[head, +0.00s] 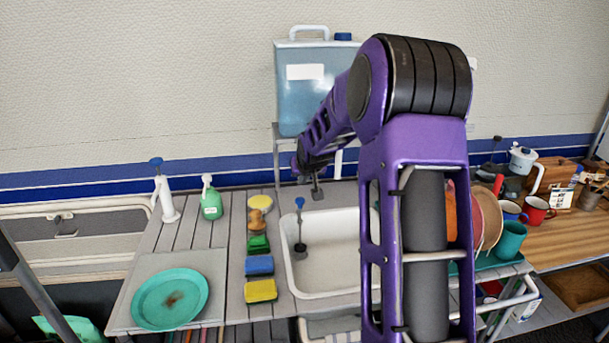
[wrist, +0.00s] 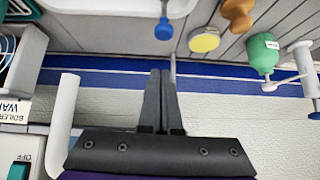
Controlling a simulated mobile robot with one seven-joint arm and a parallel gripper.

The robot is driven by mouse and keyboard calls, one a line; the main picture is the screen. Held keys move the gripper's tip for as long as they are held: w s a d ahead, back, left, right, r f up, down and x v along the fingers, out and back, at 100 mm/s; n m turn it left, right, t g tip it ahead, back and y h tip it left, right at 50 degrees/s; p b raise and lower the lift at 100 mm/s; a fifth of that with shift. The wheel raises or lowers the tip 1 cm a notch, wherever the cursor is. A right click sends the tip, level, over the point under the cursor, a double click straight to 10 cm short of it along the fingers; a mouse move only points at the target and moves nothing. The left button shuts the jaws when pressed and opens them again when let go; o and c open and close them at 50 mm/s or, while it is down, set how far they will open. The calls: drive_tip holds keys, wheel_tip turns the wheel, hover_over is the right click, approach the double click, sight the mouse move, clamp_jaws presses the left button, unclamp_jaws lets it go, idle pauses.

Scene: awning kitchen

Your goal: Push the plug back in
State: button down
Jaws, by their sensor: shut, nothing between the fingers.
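A dark rod with a blue knob (head: 299,203) stands in the white sink (head: 335,283), with a dark round foot at its lower end. It looks like the plug, but I cannot tell whether it is seated in the drain. The blue knob also shows at the top of the wrist view (wrist: 163,31), beyond my fingertips. My gripper (head: 317,194) is above the back edge of the sink, to the right of the knob and apart from it. In the wrist view my gripper (wrist: 160,73) has its two dark fingers together, with nothing between them.
Sponges (head: 260,266), a green spray bottle (head: 210,201) and a white pump (head: 165,194) stand left of the sink. A teal plate (head: 170,299) lies further forward. A blue water tank (head: 305,85) stands behind. Plates and mugs (head: 510,239) crowd the right.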

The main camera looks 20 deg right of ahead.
hover_over(301, 204)
wheel_tip(301, 204, down, 4)
drive_tip(key=shift+d+f, duration=0.1)
drive_tip(key=shift+f, duration=0.7)
wheel_tip(301, 204, down, 4)
drive_tip(key=b, duration=0.3)
drive_tip(key=shift+r, duration=0.2)
drive_tip(key=shift+s, duration=0.1)
drive_tip(key=shift+f, duration=0.1)
